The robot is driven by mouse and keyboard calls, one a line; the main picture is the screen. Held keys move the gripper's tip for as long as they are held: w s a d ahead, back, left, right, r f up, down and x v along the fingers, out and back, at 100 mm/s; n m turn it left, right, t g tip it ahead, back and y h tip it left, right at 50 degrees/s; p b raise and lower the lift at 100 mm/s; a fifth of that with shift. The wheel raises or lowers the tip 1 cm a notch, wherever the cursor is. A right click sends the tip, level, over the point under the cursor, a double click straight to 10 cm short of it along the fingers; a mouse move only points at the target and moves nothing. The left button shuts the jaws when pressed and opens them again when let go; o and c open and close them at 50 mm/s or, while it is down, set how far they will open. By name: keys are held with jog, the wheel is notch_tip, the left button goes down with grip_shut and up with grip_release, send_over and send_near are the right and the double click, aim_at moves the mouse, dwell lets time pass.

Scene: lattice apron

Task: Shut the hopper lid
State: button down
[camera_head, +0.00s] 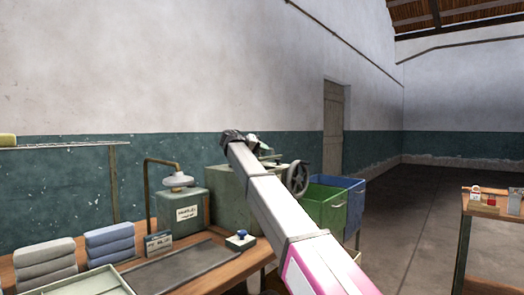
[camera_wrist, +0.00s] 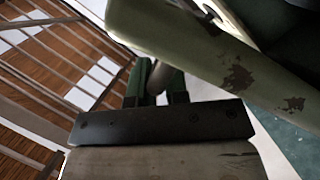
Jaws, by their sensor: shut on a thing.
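The hopper machine (camera_head: 226,188) is a grey-green metal body at the far end of the bench, largely hidden behind my arm. My gripper (camera_head: 236,138) is above its top. In the wrist view, my gripper (camera_wrist: 157,82) has green fingers shut on a short grey bar, which looks like the lid's handle. A worn pale-green panel (camera_wrist: 232,72) with rust patches slants across the upper right, close beside the fingers. It appears to be part of the hopper or its lid; I cannot tell which. The lid's angle is hidden in the head view.
A handwheel (camera_head: 297,178) sits on the machine's right, beside green (camera_head: 325,205) and blue (camera_head: 352,190) bins. Open floor (camera_head: 410,215) lies right, before another table (camera_head: 490,207).

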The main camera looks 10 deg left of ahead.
jog(key=c, duration=1.2)
grip_release()
jog(key=shift+d, duration=0.1)
jog(key=shift+o, duration=0.2)
jog(key=shift+s, duration=0.1)
jog(key=v, duration=1)
jog(key=shift+s+a+r, duration=0.15)
jog(key=shift+s+a, duration=0.1)
jog(key=shift+a, duration=0.05)
